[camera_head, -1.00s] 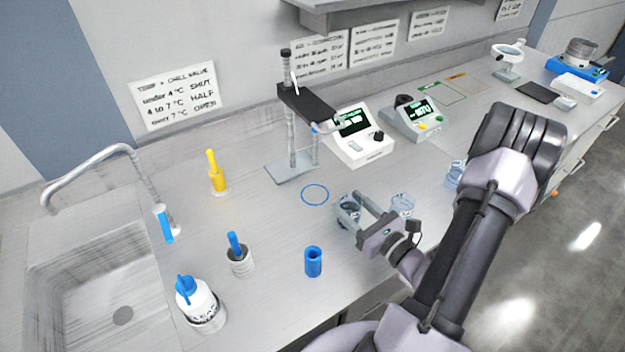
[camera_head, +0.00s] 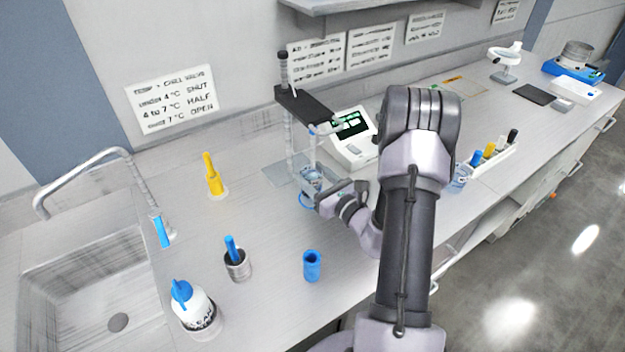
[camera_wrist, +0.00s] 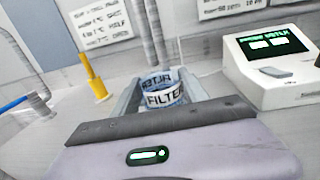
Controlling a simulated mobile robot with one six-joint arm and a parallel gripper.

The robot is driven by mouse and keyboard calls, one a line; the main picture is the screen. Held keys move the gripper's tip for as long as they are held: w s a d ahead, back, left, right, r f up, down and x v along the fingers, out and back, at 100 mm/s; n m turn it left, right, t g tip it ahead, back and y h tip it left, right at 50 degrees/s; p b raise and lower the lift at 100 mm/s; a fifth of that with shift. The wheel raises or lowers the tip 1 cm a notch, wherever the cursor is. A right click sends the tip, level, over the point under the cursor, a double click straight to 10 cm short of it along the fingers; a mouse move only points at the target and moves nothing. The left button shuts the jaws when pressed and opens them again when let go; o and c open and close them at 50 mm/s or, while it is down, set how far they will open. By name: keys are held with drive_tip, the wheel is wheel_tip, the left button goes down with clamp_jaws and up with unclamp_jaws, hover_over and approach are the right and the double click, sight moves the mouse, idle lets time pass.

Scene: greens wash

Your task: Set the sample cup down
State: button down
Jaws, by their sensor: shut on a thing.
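The sample cup (camera_head: 311,176) is clear, with a band that reads FILTER in the wrist view (camera_wrist: 164,96). My gripper (camera_head: 314,189) is shut on it; in the wrist view the two fingers (camera_wrist: 160,95) stand on either side of the cup. The cup looks upright. It is at the blue ring (camera_head: 303,202) marked on the bench, in front of the stand (camera_head: 289,145). Part of the ring is hidden by the cup and gripper. I cannot tell whether the cup's bottom touches the bench.
The display instrument (camera_head: 352,140) stands right of the stand. A yellow-handled tool (camera_head: 213,176), a blue tube (camera_head: 312,265), a blue-handled item in a metal holder (camera_head: 236,262) and a wash bottle (camera_head: 190,305) stand left and front. The sink (camera_head: 60,290) is at far left.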

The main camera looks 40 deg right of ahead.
drive_tip(key=shift+f, duration=0.7)
drive_tip(key=shift+f+b, duration=0.2)
drive_tip(key=shift+b, duration=0.2)
drive_tip(key=c, duration=0.6)
unclamp_jaws()
drive_tip(key=shift+s, duration=0.1)
drive_tip(key=shift+r, duration=0.1)
